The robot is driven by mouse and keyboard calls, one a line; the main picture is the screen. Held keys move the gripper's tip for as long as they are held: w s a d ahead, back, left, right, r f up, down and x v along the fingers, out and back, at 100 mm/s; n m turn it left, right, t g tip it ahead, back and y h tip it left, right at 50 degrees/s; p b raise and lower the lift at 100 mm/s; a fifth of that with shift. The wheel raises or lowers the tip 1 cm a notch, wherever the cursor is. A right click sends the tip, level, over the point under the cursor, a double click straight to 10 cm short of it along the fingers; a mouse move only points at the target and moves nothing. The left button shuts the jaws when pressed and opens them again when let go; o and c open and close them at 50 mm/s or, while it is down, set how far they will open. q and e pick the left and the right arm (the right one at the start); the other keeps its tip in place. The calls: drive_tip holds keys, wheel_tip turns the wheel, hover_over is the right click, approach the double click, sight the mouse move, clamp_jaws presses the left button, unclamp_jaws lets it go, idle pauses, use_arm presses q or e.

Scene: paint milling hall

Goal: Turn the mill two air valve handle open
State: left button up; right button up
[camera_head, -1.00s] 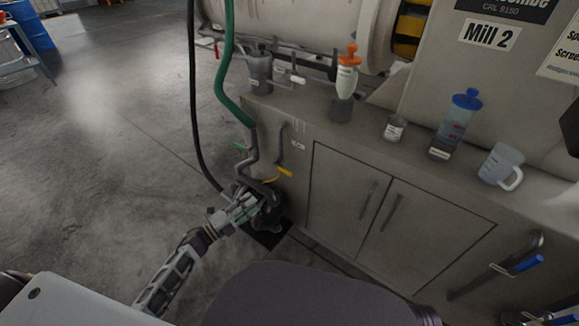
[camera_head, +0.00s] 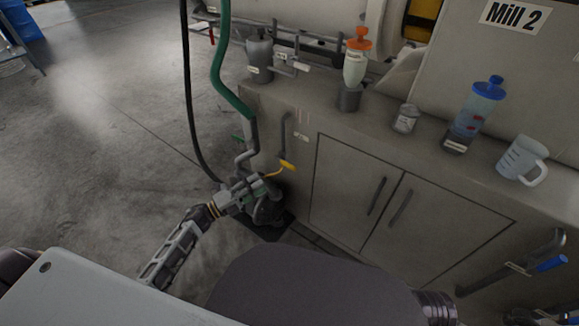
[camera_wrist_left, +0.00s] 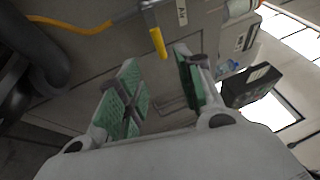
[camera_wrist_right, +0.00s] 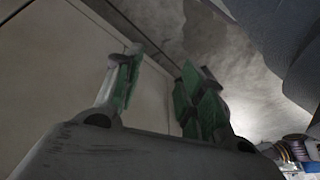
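The air valve's yellow handle (camera_head: 287,165) sits on the side of the grey mill cabinet, above a thin yellow hose. In the left wrist view the yellow handle (camera_wrist_left: 158,42) points down beside a label reading "Air". My left gripper (camera_head: 250,187) is below and left of the handle in the head view. Its green-padded fingers (camera_wrist_left: 158,75) are apart, with nothing between them, and the handle is just beyond their tips. My right gripper (camera_wrist_right: 160,72) shows only in its wrist view, open and empty near a flat pale panel.
Grey pipes (camera_head: 247,150) and a green hose (camera_head: 227,85) run down beside the valve to a dark pump (camera_head: 268,210) on the floor. The cabinet top holds a cup (camera_head: 522,158), a blue-lidded container (camera_head: 478,108) and an orange-topped bottle (camera_head: 355,60).

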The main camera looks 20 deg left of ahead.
sight(289, 166)
use_arm(q)
drive_tip(key=b+x, duration=0.2)
drive_tip(key=x, duration=1.1)
drive_tip(key=shift+w+d, duration=0.2)
use_arm(e)
drive_tip(key=shift+t+y, duration=0.4)
drive_tip(key=shift+y, duration=0.1)
drive_tip(key=f, duration=0.1)
drive_tip(key=a+f, duration=0.1)
drive_tip(key=f, duration=0.3)
drive_tip(key=shift+w+a+f, duration=0.2)
drive_tip(key=shift+w+f, duration=0.05)
use_arm(q)
clamp_jaws()
use_arm(e)
drive_tip(key=shift+w+r, duration=0.15)
drive_tip(key=shift+r, duration=0.15)
